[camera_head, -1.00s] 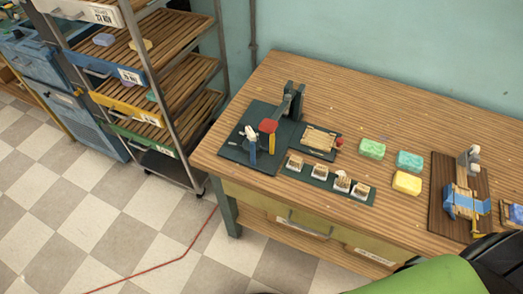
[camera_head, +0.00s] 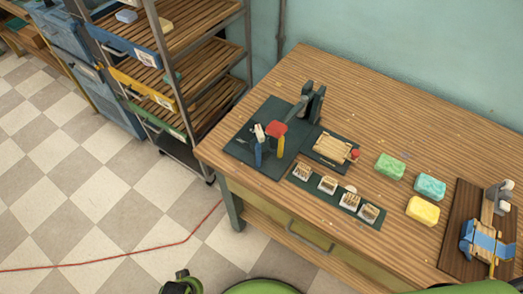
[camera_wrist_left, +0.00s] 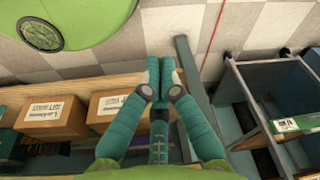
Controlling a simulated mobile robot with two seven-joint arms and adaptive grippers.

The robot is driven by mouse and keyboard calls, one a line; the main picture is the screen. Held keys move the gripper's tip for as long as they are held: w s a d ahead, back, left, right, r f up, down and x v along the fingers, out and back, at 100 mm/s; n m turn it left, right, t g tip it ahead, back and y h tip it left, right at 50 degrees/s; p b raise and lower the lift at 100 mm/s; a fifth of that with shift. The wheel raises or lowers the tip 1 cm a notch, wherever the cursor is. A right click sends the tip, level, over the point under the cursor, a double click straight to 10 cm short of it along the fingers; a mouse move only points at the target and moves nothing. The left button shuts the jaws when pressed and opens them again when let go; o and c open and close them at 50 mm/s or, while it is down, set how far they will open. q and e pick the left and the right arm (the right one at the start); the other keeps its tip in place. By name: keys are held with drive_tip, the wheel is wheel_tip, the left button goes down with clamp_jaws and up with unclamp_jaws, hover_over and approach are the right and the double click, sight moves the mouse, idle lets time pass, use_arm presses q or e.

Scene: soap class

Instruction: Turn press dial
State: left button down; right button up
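The press stands at the left end of the wooden bench in the head view. It has a dark green base plate (camera_head: 244,151), a dark upright post (camera_head: 312,103) and a red dial-like part (camera_head: 277,129) on its arm. A blue handle and a yellow handle stand below the red part. My left gripper (camera_wrist_left: 160,62) shows in the left wrist view with its fingers together, holding nothing visible, beside the bench drawers and away from the press. My right gripper is not in view.
A green board (camera_head: 300,191) with several stamps lies before the press. Beside it are a wooden tool with a red knob (camera_head: 354,155), green, teal and yellow soaps, and a brown board (camera_head: 462,205) with a blue device. A shelf rack (camera_head: 205,95) stands left; checkered floor is open in front.

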use_arm(q)
drive_tip(key=w+d+r+t+b, duration=0.1)
drive_tip(key=w+r, duration=0.3)
drive_tip(key=r, duration=0.9)
drive_tip(key=w+d+r+t, duration=0.1)
drive_tip(key=w+r, duration=0.2)
drive_tip(key=r, duration=0.9)
drive_tip(key=n+t+h, duration=0.7)
drive_tip(key=n+t, duration=0.5)
drive_tip(key=n, duration=0.3)
approach(259, 144)
wheel_tip(259, 144, down, 4)
drive_tip(key=d, duration=0.3)
drive_tip(key=p+x, duration=0.1)
drive_tip(key=x, duration=0.9)
drive_tip(key=shift+w+a, duration=0.1)
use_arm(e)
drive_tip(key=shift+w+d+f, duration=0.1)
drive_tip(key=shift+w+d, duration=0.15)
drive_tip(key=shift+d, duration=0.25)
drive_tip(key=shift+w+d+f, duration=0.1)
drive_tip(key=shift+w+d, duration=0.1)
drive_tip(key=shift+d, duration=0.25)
